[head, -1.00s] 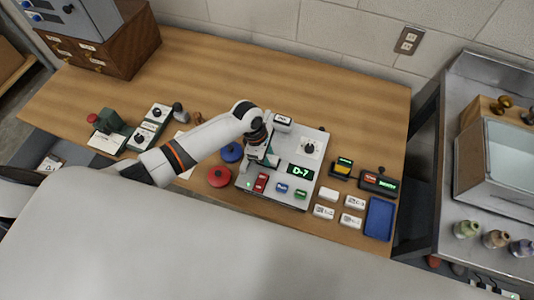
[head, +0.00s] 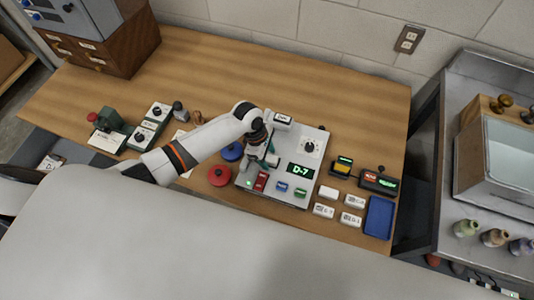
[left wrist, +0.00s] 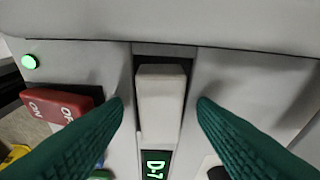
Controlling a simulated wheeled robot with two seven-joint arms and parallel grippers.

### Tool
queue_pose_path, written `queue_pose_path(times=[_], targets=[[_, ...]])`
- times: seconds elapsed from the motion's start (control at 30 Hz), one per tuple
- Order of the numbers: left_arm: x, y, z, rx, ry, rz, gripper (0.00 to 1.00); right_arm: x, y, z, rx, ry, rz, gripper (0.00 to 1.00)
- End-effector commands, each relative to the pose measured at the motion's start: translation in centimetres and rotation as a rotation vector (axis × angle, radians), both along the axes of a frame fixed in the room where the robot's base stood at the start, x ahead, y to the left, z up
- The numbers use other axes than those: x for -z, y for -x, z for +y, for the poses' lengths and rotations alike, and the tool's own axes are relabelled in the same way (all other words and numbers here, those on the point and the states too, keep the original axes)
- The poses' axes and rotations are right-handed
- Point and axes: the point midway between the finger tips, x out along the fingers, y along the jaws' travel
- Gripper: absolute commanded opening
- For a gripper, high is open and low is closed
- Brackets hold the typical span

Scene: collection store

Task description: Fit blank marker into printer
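The printer (head: 315,172) is a light grey unit on the wooden table, with a dial, a green "D-7" display (head: 300,170), a red rocker switch (head: 261,182), and blue and green buttons. In the left wrist view, a plain white blank marker (left wrist: 160,100) sits in the dark-edged slot of the printer, above the display. My left gripper (left wrist: 160,103) is open, its green fingers on either side of the marker with gaps showing. In the head view my left gripper (head: 264,161) is over the printer's left part and hides the slot. My right gripper is not in view.
Another plain white block (head: 328,193) and several printed ones lie right of the printer, beside a blue tray (head: 379,218). Red (head: 220,176) and blue (head: 231,151) round objects stand at its left. The table's back middle is clear.

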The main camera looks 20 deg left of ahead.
Motion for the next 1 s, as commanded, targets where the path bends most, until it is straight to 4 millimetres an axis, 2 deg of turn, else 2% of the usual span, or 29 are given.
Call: queue_pose_path(times=[0.23,0.37,0.8,1.0], targets=[[0.0,0.0,0.0,0.000,0.000,0.000,0.52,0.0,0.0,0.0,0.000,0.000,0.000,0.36],[-1.1,0.0,0.3,0.001,0.000,0.000,0.52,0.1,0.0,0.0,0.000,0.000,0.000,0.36],[-9.4,0.1,2.6,0.001,0.000,-0.003,0.52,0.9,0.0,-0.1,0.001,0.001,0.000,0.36],[-11.3,0.1,3.2,0.000,-0.001,-0.001,0.52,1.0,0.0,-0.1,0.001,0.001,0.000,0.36]])
